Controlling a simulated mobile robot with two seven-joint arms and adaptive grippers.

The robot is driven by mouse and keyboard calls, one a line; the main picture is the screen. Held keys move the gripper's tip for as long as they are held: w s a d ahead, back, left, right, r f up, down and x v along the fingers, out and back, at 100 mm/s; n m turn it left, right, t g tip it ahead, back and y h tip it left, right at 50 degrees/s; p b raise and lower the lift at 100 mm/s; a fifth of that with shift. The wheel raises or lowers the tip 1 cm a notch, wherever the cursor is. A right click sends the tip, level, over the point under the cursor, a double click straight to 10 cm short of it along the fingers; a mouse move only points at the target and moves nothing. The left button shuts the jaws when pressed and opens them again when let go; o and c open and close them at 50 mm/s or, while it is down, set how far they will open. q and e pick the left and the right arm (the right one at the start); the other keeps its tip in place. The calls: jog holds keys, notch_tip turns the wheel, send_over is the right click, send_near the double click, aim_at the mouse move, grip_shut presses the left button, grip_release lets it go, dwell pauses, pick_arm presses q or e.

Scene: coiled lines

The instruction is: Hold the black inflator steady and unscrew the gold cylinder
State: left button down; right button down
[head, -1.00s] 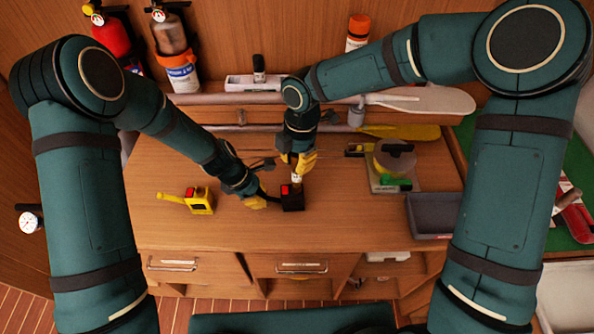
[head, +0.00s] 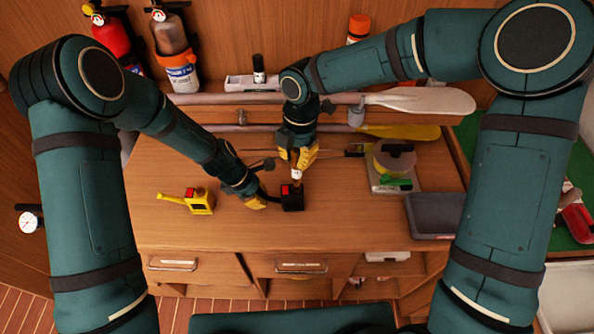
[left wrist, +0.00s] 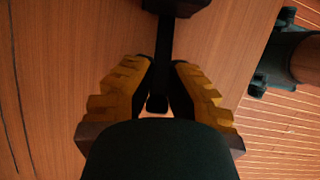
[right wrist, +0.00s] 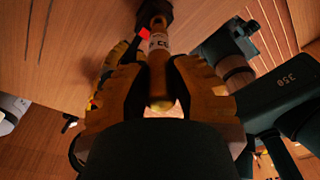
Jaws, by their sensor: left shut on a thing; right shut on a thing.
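The black inflator (head: 292,199) stands on the wooden bench, a small dark block with a red patch on top. My left gripper (head: 262,202) is shut on its thin black handle at the left; the handle shows between the fingers (left wrist: 160,93) in the left wrist view. The gold cylinder (head: 297,174) stands upright above the inflator. My right gripper (head: 300,158) is shut around the cylinder's upper part from above. In the right wrist view the cylinder (right wrist: 160,75) has a white lettered band and its narrow end points at the inflator (right wrist: 152,10). I cannot tell whether they still join.
A grey tray (head: 435,215) and a plate with a tape roll and a green item (head: 397,184) are at the right. The bench (head: 250,235) is bare in front of the inflator.

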aim_at(296, 151)
jog(key=shift+r, duration=1.95)
pick_arm(q)
jog(key=c, duration=1.1)
grip_release()
jog(key=shift+o, duration=0.2)
jog(key=shift+r, duration=0.1)
jog(key=v, duration=1.2)
jog(key=shift+s, duration=0.1)
